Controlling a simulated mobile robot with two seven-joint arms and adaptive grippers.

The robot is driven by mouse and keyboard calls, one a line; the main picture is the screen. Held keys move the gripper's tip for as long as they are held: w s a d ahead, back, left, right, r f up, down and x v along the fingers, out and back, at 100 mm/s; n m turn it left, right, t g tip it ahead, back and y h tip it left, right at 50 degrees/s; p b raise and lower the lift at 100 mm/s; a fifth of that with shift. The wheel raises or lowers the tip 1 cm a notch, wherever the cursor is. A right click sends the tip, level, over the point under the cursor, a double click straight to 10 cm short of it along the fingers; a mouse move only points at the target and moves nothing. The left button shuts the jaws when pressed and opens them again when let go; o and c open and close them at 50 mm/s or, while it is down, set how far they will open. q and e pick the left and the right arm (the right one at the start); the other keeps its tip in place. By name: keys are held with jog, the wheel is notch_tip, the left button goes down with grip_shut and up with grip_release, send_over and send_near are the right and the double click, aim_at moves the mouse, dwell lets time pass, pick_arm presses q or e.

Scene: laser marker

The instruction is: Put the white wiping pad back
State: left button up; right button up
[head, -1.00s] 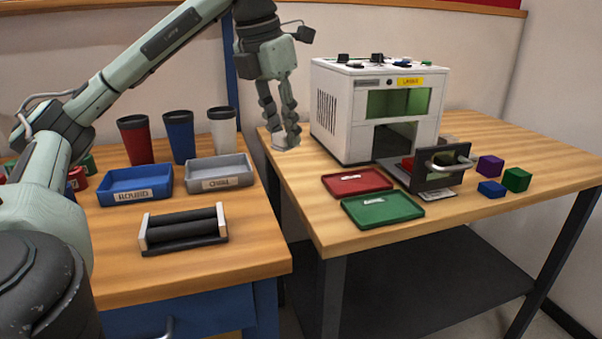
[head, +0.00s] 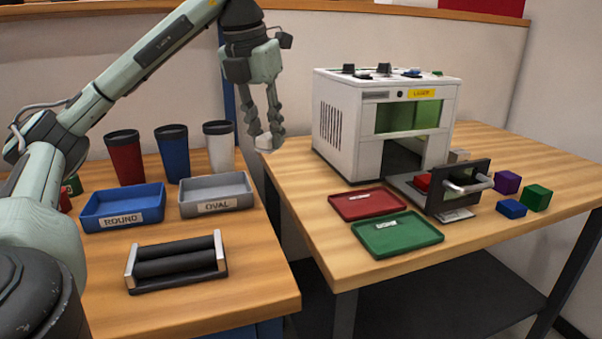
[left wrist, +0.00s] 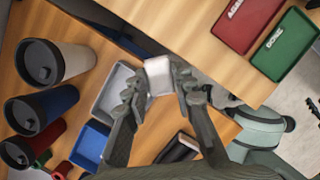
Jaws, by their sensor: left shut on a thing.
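My left gripper (head: 265,140) is shut on the white wiping pad (head: 264,143). In the head view it holds the pad in the air near the gap between the two tables, left of the white laser machine (head: 332,125). In the left wrist view the white pad (left wrist: 158,75) sits between the fingertips (left wrist: 160,88), with the grey OVAL tray (left wrist: 117,85) partly behind the left finger. My right gripper is not in view.
The left table holds a blue ROUND tray (head: 123,208), a grey OVAL tray (head: 216,194), a black roller stand (head: 176,264) and several cups. The right table holds red (head: 366,203) and green (head: 397,233) trays, an open machine drawer (head: 458,190) and coloured blocks.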

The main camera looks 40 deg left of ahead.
pick_arm(q)
send_over(305, 180)
jog(key=s, duration=0.1)
notch_tip(305, 180, down, 6)
jog(key=shift+d+f, duration=0.15)
jog(key=shift+f, duration=0.05)
notch_tip(305, 180, down, 4)
jog(key=shift+r, duration=0.1)
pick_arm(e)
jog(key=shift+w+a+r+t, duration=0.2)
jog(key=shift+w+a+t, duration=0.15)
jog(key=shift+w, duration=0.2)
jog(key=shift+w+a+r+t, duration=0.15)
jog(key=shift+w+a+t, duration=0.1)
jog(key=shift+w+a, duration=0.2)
pick_arm(q)
jog(key=shift+f, duration=0.2)
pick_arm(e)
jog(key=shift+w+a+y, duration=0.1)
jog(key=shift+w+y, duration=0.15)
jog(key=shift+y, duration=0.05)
pick_arm(q)
jog(key=o, duration=1)
jog(key=shift+r, duration=0.1)
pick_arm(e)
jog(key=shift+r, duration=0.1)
